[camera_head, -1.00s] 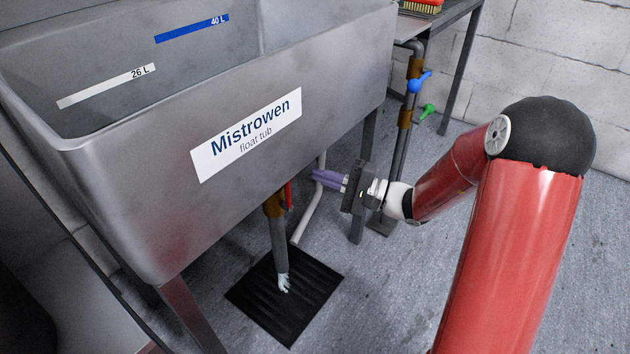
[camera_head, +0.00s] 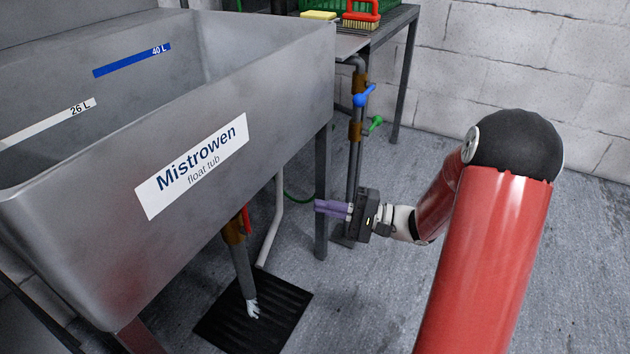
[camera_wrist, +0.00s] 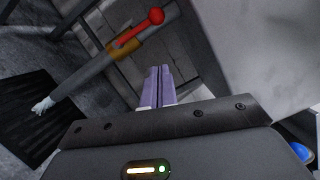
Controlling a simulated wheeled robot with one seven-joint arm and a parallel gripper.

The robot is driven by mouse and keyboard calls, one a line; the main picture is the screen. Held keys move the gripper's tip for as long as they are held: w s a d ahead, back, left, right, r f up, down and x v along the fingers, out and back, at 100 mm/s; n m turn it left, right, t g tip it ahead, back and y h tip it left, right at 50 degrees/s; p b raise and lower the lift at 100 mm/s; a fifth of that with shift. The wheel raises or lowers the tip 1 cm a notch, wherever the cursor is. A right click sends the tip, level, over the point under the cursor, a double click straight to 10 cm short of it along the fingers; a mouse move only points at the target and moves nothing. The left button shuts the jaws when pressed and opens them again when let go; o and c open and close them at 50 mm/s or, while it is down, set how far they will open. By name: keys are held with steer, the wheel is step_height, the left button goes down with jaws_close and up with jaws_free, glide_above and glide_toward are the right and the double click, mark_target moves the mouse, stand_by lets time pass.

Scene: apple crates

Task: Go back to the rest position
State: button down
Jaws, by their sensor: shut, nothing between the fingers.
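My gripper (camera_head: 322,207) is at the end of my red arm, in front of the tub's near right leg in the head view. Its purple fingers point left and are shut with nothing between them. In the wrist view the fingers (camera_wrist: 160,76) stand close together. The grey metal float tub (camera_head: 100,235) with the "Mistrowen" label fills the left of the head view. Below it hangs a drain pipe with a brass valve (camera_head: 234,231). The red valve handle (camera_wrist: 152,18) shows clearly in the wrist view, apart from the fingers.
A black drain mat (camera_head: 280,300) lies under the pipe outlet. A standing pipe with a blue handle (camera_head: 366,96) and a green handle (camera_head: 375,123) is behind my gripper. A metal table (camera_head: 385,28) holds a brush (camera_head: 361,14) and a sponge. Grey floor on the right is open.

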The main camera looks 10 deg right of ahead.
steer(key=s+a+r+n+g+h+p, duration=0.2)
steer(key=s+a+r+n+g+h, duration=0.15)
steer(key=s, duration=0.35)
steer(key=s+a+r+n+g+h+p, duration=0.2)
steer(key=s+a+r+g+h+p, duration=0.15)
steer(key=s, duration=0.25)
steer(key=s+d+r+n+t+h+p, duration=0.2)
steer(key=s+d+r+t+h+p, duration=0.2)
steer(key=s+d+r+h, duration=0.4)
step_height(320, 180, up, 2)
steer(key=d+t+h, duration=0.1)
steer(key=d+h, duration=0.1)
steer(key=shift+s+r+t+h, duration=0.2)
steer(key=shift+t+h, duration=0.2)
steer(key=c, duration=2.2)
jaws_free()
steer(key=shift+n, duration=0.25)
